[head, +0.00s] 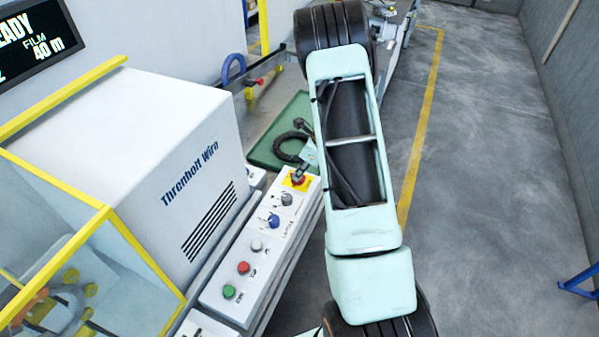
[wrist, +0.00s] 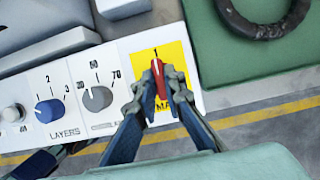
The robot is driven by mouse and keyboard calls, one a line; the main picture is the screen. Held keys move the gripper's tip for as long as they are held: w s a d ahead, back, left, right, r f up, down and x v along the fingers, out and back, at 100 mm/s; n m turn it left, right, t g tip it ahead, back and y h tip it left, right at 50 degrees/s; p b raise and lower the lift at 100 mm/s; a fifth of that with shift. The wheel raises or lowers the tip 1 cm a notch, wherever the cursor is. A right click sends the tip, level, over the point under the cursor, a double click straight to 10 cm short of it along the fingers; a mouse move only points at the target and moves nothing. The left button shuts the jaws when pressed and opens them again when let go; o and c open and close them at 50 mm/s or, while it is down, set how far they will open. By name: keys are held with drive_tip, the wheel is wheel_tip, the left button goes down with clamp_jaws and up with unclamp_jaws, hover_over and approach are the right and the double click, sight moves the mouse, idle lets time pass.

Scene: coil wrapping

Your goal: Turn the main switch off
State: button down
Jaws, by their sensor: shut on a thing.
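The main switch is a red handle (wrist: 157,72) on a yellow plate (wrist: 141,56) at the end of the white control panel. In the wrist view the handle stands roughly upright in the picture, under a small mark on the plate. The yellow plate also shows in the head view (head: 287,182). My gripper (wrist: 160,84) is shut on the red handle, one finger on each side. The fingers cover part of the plate and its lettering. In the head view my gripper (head: 300,173) is small over the plate.
Beside the switch sit a grey knob (wrist: 97,99) and a blue layers knob (wrist: 48,110). Farther along the panel are red (head: 243,268) and green (head: 229,291) buttons. A dark ring (head: 290,146) lies on a green surface (head: 262,153) behind. A white machine housing (head: 150,150) stands left.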

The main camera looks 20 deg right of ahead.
drive_tip(key=shift+n, duration=0.4)
drive_tip(key=n+b, duration=0.1)
drive_tip(key=n+g+b, duration=0.1)
drive_tip(key=n, duration=0.1)
drive_tip(key=shift+w+d+f+y, duration=0.15)
drive_tip(key=shift+y, duration=0.25)
drive_tip(key=n+g+b, duration=0.2)
drive_tip(key=n+b, duration=0.1)
drive_tip(key=n, duration=0.2)
drive_tip(key=shift+w, duration=0.1)
drive_tip(key=n+g+b, duration=0.1)
drive_tip(key=n+g, duration=0.1)
drive_tip(key=n, duration=0.2)
drive_tip(key=shift+w+n+b, duration=0.1)
drive_tip(key=shift+n+b, duration=0.3)
drive_tip(key=n+g, duration=0.1)
drive_tip(key=n, duration=0.3)
drive_tip(key=shift+w+h+b, duration=0.1)
drive_tip(key=shift+h+b, duration=0.3)
drive_tip(key=shift+n, duration=0.3)
drive_tip(key=c, duration=2)
unclamp_jaws()
drive_tip(key=shift+r, duration=0.2)
